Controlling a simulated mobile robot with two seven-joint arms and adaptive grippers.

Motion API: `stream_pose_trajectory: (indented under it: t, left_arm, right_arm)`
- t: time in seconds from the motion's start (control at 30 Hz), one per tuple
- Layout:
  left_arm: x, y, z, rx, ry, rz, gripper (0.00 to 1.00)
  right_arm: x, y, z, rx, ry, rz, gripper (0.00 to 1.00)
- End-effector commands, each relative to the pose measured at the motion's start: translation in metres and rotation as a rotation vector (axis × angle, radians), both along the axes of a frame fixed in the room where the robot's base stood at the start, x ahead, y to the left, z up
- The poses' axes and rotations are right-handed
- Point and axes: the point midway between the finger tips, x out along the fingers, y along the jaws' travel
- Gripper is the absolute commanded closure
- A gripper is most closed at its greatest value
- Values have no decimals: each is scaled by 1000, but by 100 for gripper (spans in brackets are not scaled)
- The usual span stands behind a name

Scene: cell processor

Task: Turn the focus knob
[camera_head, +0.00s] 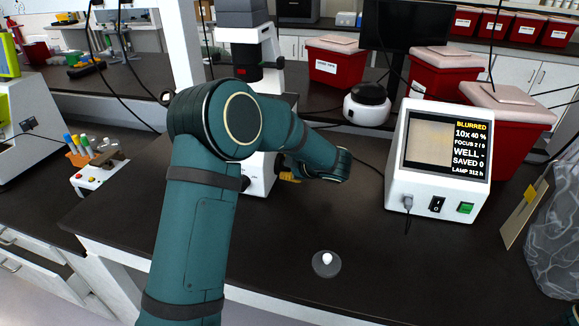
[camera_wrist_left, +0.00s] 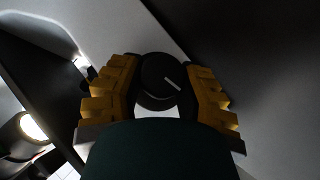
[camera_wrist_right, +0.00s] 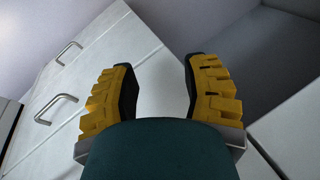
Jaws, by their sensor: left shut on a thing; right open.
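The focus knob (camera_wrist_left: 158,78) is a round black dial with a white pointer line in the left wrist view. The line slants from upper left to lower right. My left gripper (camera_wrist_left: 160,72) has its yellow-padded fingers on both sides of the knob, shut on it. In the head view my teal arm hides the knob and much of the white microscope (camera_head: 260,178); only a bit of yellow finger (camera_head: 290,177) shows at its base. The monitor box (camera_head: 443,160) reads "BLURRED", "10x 40%", "FOCUS 2/9". My right gripper (camera_wrist_right: 160,85) is open and empty.
A small round grey disc with a white knob (camera_head: 326,263) lies on the dark bench at the front. A white, black-topped device (camera_head: 367,104) and red bins (camera_head: 335,62) stand behind. White cabinet fronts (camera_wrist_right: 75,80) with handles face my right gripper.

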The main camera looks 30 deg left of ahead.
Motion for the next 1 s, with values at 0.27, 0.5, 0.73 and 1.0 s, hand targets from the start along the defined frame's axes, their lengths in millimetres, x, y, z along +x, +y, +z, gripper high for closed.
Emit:
stream_pose_trajectory:
  t: [0.27,0.5,0.73,1.0]
  left_arm:
    - [-2,11,3,14,-1,21,32]
    - [-2,8,1,9,2,15,32]
    - [-4,-2,5,5,1,9,32]
    - [-20,-40,32,6,-1,10,32]
  right_arm:
    - [0,0,0,0,0,0,53]
    - [0,0,0,0,0,0,53]
    - [0,0,0,0,0,0,53]
    - [0,0,0,0,0,0,53]
